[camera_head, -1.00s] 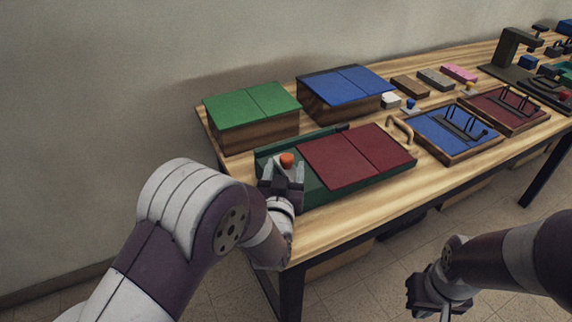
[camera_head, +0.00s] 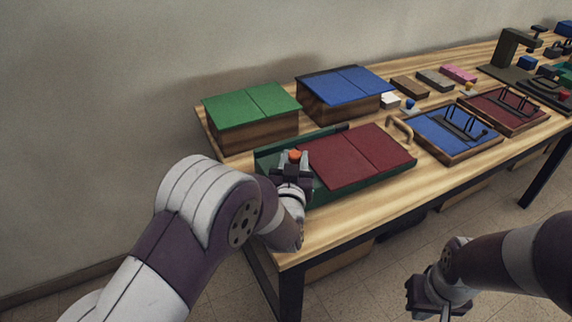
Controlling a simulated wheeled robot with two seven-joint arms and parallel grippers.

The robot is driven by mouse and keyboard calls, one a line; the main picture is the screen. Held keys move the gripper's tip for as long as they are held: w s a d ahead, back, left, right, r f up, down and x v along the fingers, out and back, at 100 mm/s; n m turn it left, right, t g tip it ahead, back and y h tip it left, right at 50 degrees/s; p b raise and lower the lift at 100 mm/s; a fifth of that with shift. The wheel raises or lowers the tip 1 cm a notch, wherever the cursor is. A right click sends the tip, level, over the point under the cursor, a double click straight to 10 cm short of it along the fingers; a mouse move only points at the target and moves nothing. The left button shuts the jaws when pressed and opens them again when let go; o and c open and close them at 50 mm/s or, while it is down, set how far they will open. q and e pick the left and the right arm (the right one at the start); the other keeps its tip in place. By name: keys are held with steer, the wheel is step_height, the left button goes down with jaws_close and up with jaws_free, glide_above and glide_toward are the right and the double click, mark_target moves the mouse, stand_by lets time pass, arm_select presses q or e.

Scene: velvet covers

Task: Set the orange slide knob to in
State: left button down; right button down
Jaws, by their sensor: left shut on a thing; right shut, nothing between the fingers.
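The orange slide knob (camera_head: 295,154) stands on the dark green tray (camera_head: 268,163) at the table's near left, close to the left edge of the dark red panel (camera_head: 352,158). My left gripper (camera_head: 293,162) is shut on the knob, with its fingers on both sides and the knob's orange top showing between them. The gripper hides the knob's lower part. My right gripper (camera_head: 432,298) is shut and empty, low in front of the table at the right.
A green-topped box (camera_head: 252,107) and a blue-topped box (camera_head: 345,88) stand behind the tray. A tan handle (camera_head: 400,128), a blue board (camera_head: 452,134) and a dark red board (camera_head: 503,110) lie to the right. The table's front strip (camera_head: 350,216) is clear.

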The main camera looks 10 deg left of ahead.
arm_select(q)
steer(key=shift+w+d, duration=0.6)
steer(key=shift+d, duration=0.2)
steer(key=c, duration=0.7)
jaws_free()
steer(key=shift+c, duration=0.2)
steer(key=shift+s, duration=0.1)
steer(key=s, duration=1.2)
steer(key=shift+s+d, duration=0.3)
steer(key=shift+d, duration=0.15)
steer(key=shift+f, duration=0.1)
